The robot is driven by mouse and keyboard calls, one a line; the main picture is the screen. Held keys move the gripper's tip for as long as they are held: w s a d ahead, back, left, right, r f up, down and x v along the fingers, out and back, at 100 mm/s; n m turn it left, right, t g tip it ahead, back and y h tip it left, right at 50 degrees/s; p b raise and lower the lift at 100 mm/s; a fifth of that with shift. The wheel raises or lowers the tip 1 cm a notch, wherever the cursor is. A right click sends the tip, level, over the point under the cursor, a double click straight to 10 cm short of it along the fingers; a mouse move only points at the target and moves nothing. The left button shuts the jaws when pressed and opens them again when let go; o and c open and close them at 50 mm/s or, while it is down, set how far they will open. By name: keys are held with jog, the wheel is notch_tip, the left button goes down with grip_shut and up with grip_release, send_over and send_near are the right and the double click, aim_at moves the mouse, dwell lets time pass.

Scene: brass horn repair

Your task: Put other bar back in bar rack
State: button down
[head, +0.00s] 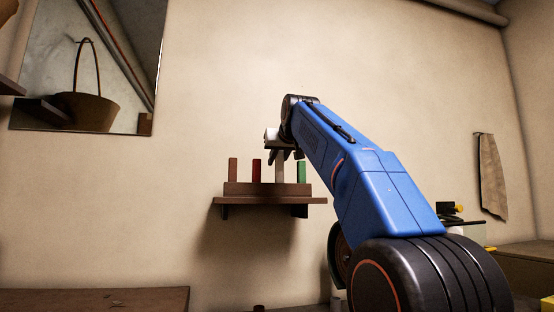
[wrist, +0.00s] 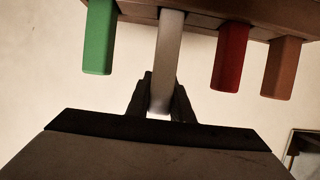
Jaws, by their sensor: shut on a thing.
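My gripper (wrist: 160,100) is shut on a pale grey bar (wrist: 170,50), which also shows in the head view (head: 280,168). The bar stands upright with its lower end at the brown bar rack (head: 266,188) on a small wall shelf. In the head view it is between a dark red bar (head: 256,171) and a green bar (head: 301,172), with a brown bar (head: 233,170) at the far left. The wrist view is upside down and shows the rack (wrist: 240,10) along the top. I cannot tell how deep the grey bar sits in it.
The shelf (head: 260,201) juts from a plain wall. A mirror (head: 85,60) hangs at upper left and reflects a basket. A cloth (head: 492,175) hangs at right. A brown surface (head: 95,300) lies at lower left. The air left of the rack is clear.

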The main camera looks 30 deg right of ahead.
aim_at(277, 169)
jog(key=shift+f, duration=1.7)
jog(key=c, duration=1.5)
grip_release()
jog(key=v, duration=1.7)
jog(key=shift+s+a, duration=0.1)
jog(key=shift+s, duration=0.1)
